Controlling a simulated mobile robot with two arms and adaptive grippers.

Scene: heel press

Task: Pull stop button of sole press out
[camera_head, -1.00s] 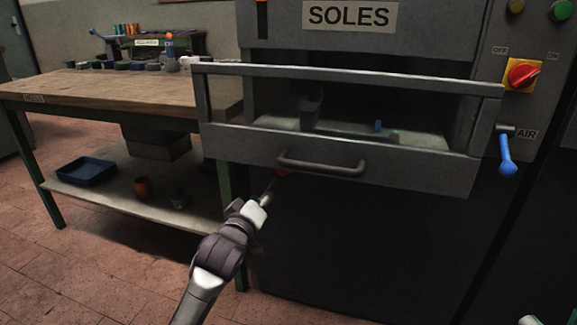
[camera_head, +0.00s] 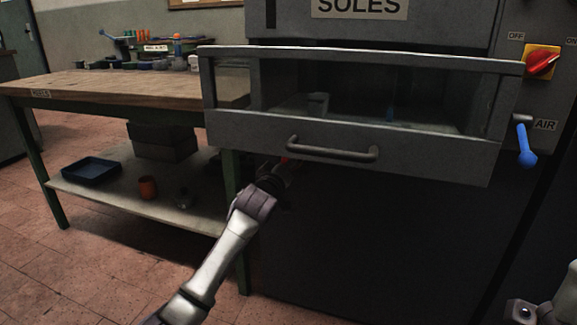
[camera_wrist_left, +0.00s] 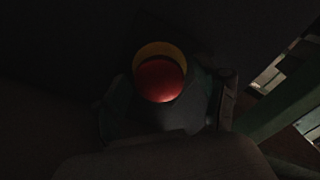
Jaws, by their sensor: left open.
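The stop button (camera_wrist_left: 159,80) is a red dome with a yellow collar in the left wrist view. It lies between the dark open fingers of my left gripper (camera_wrist_left: 165,108); whether they touch it cannot be told in the dark. The sole press (camera_head: 380,220) is the dark machine labelled SOLES. Part of my right arm shows at the lower right, without a clear gripper.
The press's glazed drawer front (camera_head: 420,155) with a bar handle (camera_head: 333,150) juts out just above my left gripper. A wooden workbench (camera_head: 120,88) with a green leg stands close on the left. A red-yellow switch (camera_head: 541,62) and blue air lever (camera_head: 525,145) are at right.

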